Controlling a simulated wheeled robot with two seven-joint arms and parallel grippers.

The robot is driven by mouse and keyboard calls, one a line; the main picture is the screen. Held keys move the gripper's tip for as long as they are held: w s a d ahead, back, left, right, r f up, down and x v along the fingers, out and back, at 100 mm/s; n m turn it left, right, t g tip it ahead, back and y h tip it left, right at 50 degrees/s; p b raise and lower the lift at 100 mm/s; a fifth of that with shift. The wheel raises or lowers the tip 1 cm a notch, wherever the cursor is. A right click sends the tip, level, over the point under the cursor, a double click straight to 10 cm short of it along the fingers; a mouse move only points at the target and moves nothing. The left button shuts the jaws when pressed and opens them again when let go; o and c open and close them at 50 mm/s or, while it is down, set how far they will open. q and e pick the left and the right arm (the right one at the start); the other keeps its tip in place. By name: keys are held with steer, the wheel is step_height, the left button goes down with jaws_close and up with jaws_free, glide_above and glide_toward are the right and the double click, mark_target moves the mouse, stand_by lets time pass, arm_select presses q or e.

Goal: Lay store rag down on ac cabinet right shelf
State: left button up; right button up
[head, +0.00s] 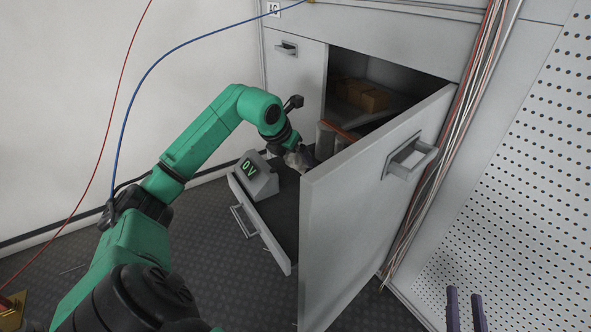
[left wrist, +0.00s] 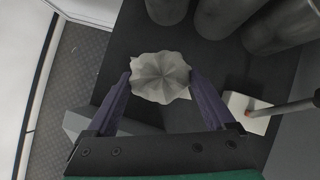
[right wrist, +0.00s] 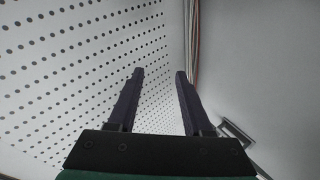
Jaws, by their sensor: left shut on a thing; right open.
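The rag is a pale grey, pleated, bunched cloth (left wrist: 160,78) between the fingers of my left gripper (left wrist: 160,84). It shows small in the head view (head: 298,160), partly hidden by the gripper. Whether the rag touches the surface, I cannot tell. My right gripper (head: 466,310) is open and empty, in front of the perforated panel; its fingers fill the right wrist view (right wrist: 160,100).
Grey cylinders (left wrist: 220,15) stand close beyond the rag. A pale block with a rod (left wrist: 245,108) lies right of my left gripper. Brown boxes (head: 372,100) sit inside the cabinet. Cables (head: 480,60) run down the right.

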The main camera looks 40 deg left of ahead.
mark_target(295, 168)
arm_select(q)
step_height(295, 168, down, 2)
steer(key=shift+f+b, duration=0.1)
steer(key=shift+b, duration=0.4)
steer(key=shift+f+b, duration=0.35)
steer(key=shift+f, duration=0.45)
arm_select(e)
step_height(295, 168, up, 18)
steer(key=w+d+n+t+y, duration=0.1)
steer(key=d+t+y, duration=0.1)
steer(key=t, duration=0.4)
arm_select(q)
steer(key=shift+f, duration=0.1)
arm_select(e)
steer(key=shift+d+r, duration=0.1)
steer(key=shift+r, duration=0.25)
arm_select(q)
steer(key=o, duration=1)
steer(key=shift+o, duration=0.2)
arm_select(e)
steer(key=shift+s+d+r, duration=0.1)
steer(key=shift+r, duration=0.55)
